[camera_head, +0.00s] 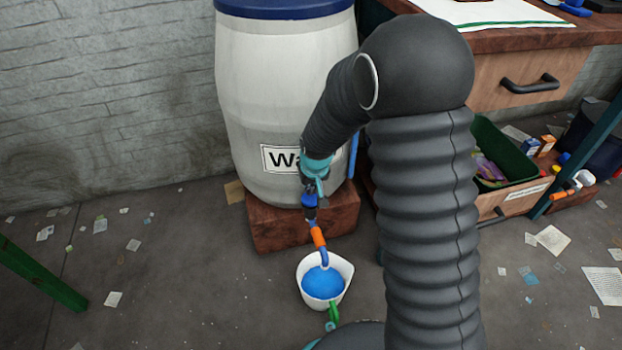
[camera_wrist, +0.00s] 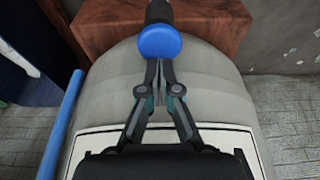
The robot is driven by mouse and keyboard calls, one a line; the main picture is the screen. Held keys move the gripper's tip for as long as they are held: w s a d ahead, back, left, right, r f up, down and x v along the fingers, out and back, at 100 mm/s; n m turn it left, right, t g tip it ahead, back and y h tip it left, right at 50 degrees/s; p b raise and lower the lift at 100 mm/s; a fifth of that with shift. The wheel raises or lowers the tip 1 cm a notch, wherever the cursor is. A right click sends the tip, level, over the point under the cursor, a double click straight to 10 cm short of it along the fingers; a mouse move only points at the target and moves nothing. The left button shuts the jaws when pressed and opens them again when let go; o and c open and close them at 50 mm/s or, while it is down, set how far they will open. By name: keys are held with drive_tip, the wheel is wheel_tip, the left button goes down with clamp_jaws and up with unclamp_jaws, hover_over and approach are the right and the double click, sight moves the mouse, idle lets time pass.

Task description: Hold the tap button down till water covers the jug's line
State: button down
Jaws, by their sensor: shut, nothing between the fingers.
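A white jug (camera_head: 342,267) with a green handle stands on the floor below the tap. Blue water (camera_head: 322,283) fills part of it; I cannot make out the jug's line. The tap (camera_head: 318,238), with an orange section and a blue spout end, comes from the white water barrel (camera_head: 240,110). The round blue tap button (camera_wrist: 160,42) shows in the wrist view. My gripper (camera_wrist: 160,62) is shut and empty, with its tips at the button's near edge; I cannot tell how hard they press. In the head view my gripper (camera_head: 316,188) is partly hidden by my arm.
The barrel stands on a brown block (camera_head: 270,230). A blue tube (camera_wrist: 62,125) runs up the barrel's side. A green crate (camera_head: 502,142) and a drawer desk (camera_head: 545,75) stand at right. Paper scraps litter the floor. A green bar (camera_head: 40,275) is at left.

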sight(311, 199)
drive_tip(key=shift+f, duration=1.05)
drive_tip(key=shift+f+b, duration=0.8)
drive_tip(key=shift+f, duration=0.1)
drive_tip(key=shift+s+f, duration=0.1)
drive_tip(key=shift+f, duration=0.05)
wheel_tip(311, 199, up, 5)
drive_tip(key=p, duration=0.3)
drive_tip(key=v, duration=0.9)
drive_tip(key=shift+r, duration=0.25)
drive_tip(key=shift+s, duration=0.1)
drive_tip(key=shift+d, duration=0.1)
